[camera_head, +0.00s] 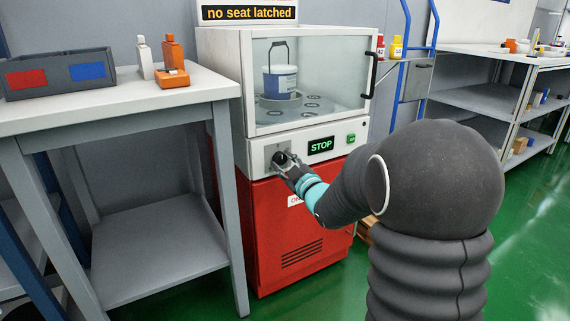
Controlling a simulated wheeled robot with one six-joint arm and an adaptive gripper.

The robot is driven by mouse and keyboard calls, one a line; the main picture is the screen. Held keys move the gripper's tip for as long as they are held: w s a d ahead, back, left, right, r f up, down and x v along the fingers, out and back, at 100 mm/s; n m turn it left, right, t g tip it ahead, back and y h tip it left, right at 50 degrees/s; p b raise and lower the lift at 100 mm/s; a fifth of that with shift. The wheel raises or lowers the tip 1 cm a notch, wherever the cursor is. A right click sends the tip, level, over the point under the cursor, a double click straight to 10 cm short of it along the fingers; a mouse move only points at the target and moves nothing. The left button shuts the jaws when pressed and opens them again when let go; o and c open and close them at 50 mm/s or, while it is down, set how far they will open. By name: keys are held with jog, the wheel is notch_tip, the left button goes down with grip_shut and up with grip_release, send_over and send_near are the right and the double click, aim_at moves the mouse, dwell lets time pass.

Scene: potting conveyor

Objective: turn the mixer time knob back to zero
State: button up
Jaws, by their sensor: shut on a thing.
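The mixer (262,141) stands in the middle of the head view, with a white upper housing, a clear front window and a red lower cabinet. Its time knob (279,158) is a dark knob on the left of the white front panel, partly hidden by my gripper. My gripper (284,163) is at the panel, shut on the knob. The knob's marks and its pointer are too small and covered to read. A display (321,145) right of the knob reads "STOP" in green. A small green button (351,139) sits farther right.
Behind the window a white and blue bucket (280,82) stands on a round plate. A sign (249,13) above reads "no seat latched". A grey table (128,100) with a bin and bottles is close on the left. Shelves (484,86) and a blue cart stand right; green floor is open there.

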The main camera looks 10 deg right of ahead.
jog(key=o, duration=1.2)
jog(key=shift+c, duration=0.2)
jog(key=v, duration=1.2)
